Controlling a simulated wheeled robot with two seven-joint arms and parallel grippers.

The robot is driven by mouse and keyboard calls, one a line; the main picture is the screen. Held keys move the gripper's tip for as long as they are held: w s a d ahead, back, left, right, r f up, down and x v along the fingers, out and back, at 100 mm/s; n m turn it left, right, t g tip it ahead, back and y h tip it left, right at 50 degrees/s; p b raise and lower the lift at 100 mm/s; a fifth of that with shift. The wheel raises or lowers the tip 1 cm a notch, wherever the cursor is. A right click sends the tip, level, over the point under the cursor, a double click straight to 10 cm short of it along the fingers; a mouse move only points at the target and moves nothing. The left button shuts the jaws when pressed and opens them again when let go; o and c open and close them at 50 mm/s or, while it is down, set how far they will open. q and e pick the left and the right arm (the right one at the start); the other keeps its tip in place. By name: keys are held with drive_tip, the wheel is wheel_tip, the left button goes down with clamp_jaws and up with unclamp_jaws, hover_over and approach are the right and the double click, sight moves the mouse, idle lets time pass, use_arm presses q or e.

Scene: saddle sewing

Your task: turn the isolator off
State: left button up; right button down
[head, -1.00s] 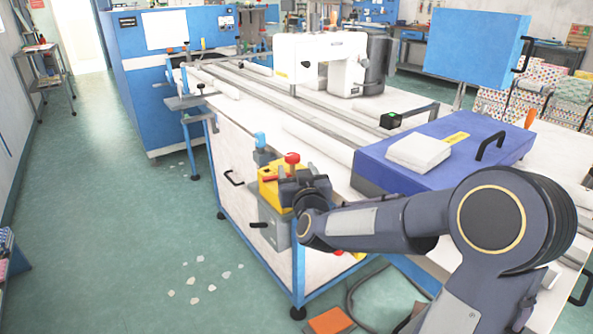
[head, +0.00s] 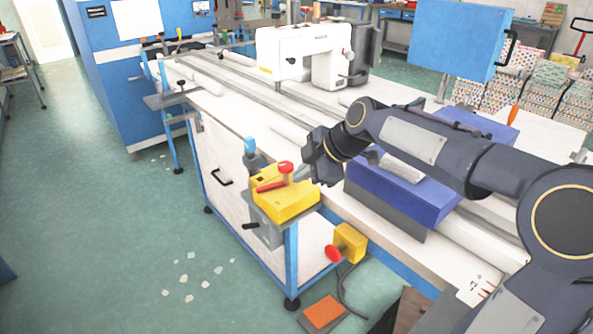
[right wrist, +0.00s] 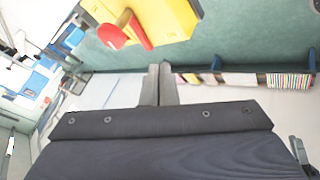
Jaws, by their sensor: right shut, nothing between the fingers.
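The isolator (head: 290,203) looks like a yellow box with a red round knob (head: 286,168) and a red lever (head: 270,186), at the corner of the white bench. It also shows in the right wrist view (right wrist: 172,20), where its red knob (right wrist: 111,37) and lever stand out from the yellow face. My right gripper (head: 301,173) is just right of the red knob in the head view, its tips partly hard to make out. In the right wrist view the two grey fingers (right wrist: 159,72) are together and empty, apart from the yellow box. My left gripper is not in view.
A blue knob (head: 249,145) stands behind the isolator. A second yellow box (head: 351,240) with a red button is lower on the bench frame. A blue case (head: 400,195) lies on the bench beneath my right arm. A white sewing machine (head: 325,57) stands farther back.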

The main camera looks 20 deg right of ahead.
drive_tip(key=shift+n+g, duration=0.5)
drive_tip(key=shift+n, duration=0.1)
drive_tip(key=x, duration=0.8)
drive_tip(key=shift+s+f, duration=0.25)
drive_tip(key=w, duration=0.3)
drive_tip(key=shift+w+a+f, duration=0.15)
drive_tip(key=shift+a+f, duration=0.05)
drive_tip(key=shift+f, duration=0.05)
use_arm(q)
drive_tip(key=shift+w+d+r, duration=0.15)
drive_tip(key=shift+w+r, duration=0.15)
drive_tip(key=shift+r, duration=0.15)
use_arm(e)
drive_tip(key=shift+w, duration=0.55)
use_arm(q)
drive_tip(key=shift+p, duration=0.3)
use_arm(e)
drive_tip(key=shift+a, duration=0.15)
